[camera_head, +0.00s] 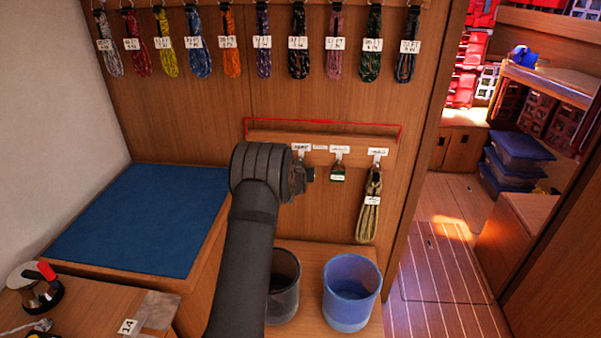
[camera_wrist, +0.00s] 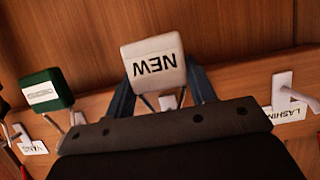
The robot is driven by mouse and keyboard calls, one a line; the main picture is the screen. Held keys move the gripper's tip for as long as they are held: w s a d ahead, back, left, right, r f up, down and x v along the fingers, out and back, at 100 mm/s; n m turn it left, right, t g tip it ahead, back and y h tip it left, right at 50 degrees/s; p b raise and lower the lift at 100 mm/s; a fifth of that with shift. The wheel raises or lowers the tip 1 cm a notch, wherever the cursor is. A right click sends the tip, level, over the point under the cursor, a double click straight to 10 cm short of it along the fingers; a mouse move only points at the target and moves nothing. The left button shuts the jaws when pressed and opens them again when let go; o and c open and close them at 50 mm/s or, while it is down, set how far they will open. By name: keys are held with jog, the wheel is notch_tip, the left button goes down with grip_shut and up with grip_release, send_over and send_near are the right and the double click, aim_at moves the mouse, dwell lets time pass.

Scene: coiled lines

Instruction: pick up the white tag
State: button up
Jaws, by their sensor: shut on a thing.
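The white tag (camera_wrist: 155,65), a thick square block printed NEW, shows upside down in the wrist view. My gripper (camera_wrist: 161,86) has a finger on each side of it and is shut on it. A white hook part shows just below the tag; whether its cord is still looped there is unclear. In the head view my gripper (camera_head: 303,175) is at the left part of the small hook rail (camera_head: 270,137), and my arm hides the white tag.
A green tag (camera_wrist: 46,90) with a white label is close beside my gripper; it also hangs in the head view (camera_head: 338,172). A yellowish coil (camera_head: 369,210) hangs further right. A dark bucket (camera_head: 284,290) and a blue bucket (camera_head: 350,295) stand below. Several coils hang above.

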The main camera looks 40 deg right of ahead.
jog(key=shift+r, duration=0.1)
jog(key=r+v, duration=0.1)
jog(key=v, duration=1.5)
jog(key=shift+w+d+r, duration=0.3)
jog(key=shift+r, duration=0.1)
jog(key=shift+w, duration=0.1)
jog(key=w+a+f+n+t+y, duration=0.1)
jog(key=w+a+f+y, duration=0.2)
jog(key=w, duration=0.4)
jog(key=w+a+f+t+y, duration=0.1)
jog(key=w+a+f+t, duration=0.1)
jog(key=w+a+f, duration=0.3)
jog(key=w+d, duration=0.7)
jog(key=shift+w+r, duration=0.25)
jog(key=shift+w, duration=0.15)
jog(key=shift+d, duration=0.1)
dwell(0.5)
